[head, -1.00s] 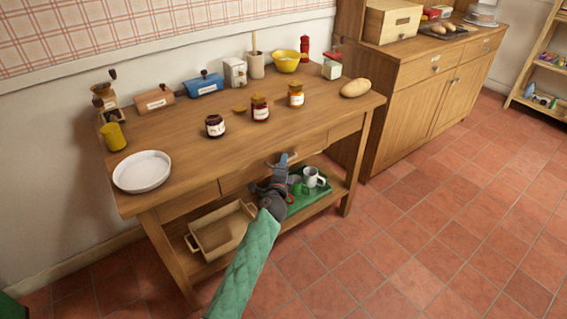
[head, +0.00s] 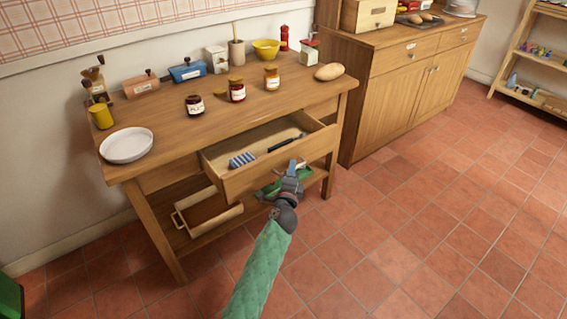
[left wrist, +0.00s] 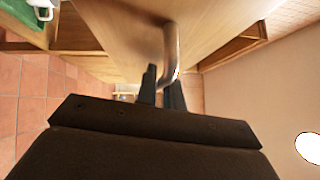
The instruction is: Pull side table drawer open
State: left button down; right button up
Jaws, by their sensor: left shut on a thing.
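The wooden side table (head: 165,158) stands against the wall in the head view. Its drawer (head: 250,183) is pulled well out, showing a striped cloth (head: 242,160) and a dark-handled utensil (head: 286,142) inside. My left gripper (head: 291,170) is at the drawer front. In the left wrist view, its fingers (left wrist: 161,88) are shut on the metal drawer handle (left wrist: 170,52). In the head view the gripper hides most of the handle. My right gripper is not in view.
Jars (head: 237,90), a white plate (head: 127,145) and a bread loaf (head: 329,71) stand on the tabletop. A wooden tray (head: 208,222) is on the lower shelf. A cabinet (head: 410,88) stands to the right. The tiled floor (head: 420,230) in front is clear.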

pick_arm(q)
jog(key=s+d, duration=0.4)
jog(key=s, duration=0.1)
jog(key=shift+s+b, duration=0.25)
jog(key=shift+b, duration=0.1)
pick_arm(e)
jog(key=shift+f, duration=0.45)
